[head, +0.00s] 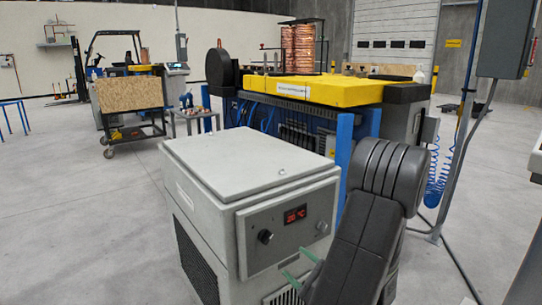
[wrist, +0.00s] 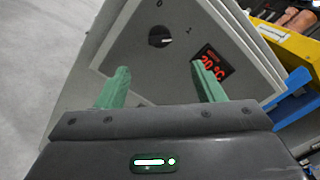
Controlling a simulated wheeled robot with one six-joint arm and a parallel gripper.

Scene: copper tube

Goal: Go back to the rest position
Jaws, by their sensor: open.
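My gripper (wrist: 160,86) shows in the wrist view with its two green fingers spread apart and nothing between them. In the head view its green fingertips (head: 299,268) show low in front of the grey cabinet's panel, partly hidden behind my dark arm. The grey cabinet (head: 235,165) has a control panel with a black knob (wrist: 160,37) and a red display (wrist: 212,64) reading about 20 °C. In the head view the knob (head: 265,236) sits left of the display (head: 295,214). I cannot tell the gap between the fingers and the panel.
A yellow-topped blue machine (head: 350,90) with a copper coil (head: 298,50) stands behind the cabinet. A grey post with a blue coiled hose (head: 436,178) stands at right. A cart with a wooden board (head: 130,93) is at far left. The floor (head: 80,220) at left is clear.

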